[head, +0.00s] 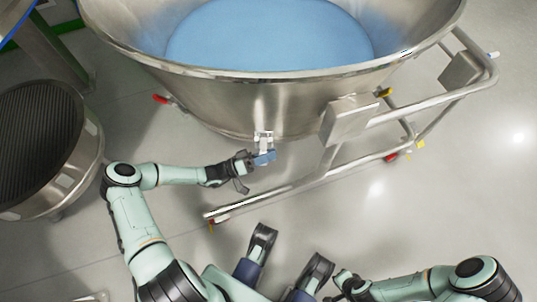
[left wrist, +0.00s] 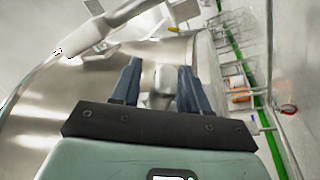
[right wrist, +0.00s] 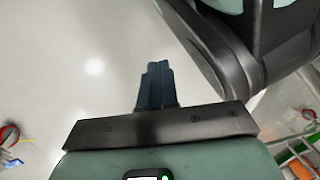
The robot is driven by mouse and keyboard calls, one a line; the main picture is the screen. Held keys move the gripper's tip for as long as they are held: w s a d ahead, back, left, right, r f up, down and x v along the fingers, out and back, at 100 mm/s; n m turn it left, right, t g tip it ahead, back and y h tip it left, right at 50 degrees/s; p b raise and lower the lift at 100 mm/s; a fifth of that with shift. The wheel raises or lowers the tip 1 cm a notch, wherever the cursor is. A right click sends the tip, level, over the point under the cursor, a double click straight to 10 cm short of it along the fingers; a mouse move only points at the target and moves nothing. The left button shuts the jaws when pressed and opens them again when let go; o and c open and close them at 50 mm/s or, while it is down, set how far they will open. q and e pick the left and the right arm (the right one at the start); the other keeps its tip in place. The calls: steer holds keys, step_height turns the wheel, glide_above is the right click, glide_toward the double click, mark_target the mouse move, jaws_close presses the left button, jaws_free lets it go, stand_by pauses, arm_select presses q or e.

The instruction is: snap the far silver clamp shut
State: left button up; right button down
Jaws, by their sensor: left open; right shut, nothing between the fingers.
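A silver clamp (head: 264,141) sits on the outer wall of a large steel bowl (head: 235,100), below its rim. It is the only clamp I can make out in the head view. My left gripper (head: 263,158) is at the clamp's lower end, with its blue fingers just below it. In the left wrist view the fingers (left wrist: 158,88) are open, with a silver part (left wrist: 158,100) of the clamp between them. I cannot tell whether they touch it. The clamp's lower end is partly hidden by the fingers. My right gripper (right wrist: 155,85) is shut and empty over bare floor.
The bowl holds blue powder (head: 270,35). A tubular steel frame (head: 420,100) with a box-like bracket (head: 350,118) runs along its right side, its lower bar passing close to my left gripper. A dark-meshed round vessel (head: 45,140) stands at left. Floor at right is clear.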

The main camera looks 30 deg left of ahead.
arm_select(q)
steer(key=shift+d, duration=0.1)
jaws_close()
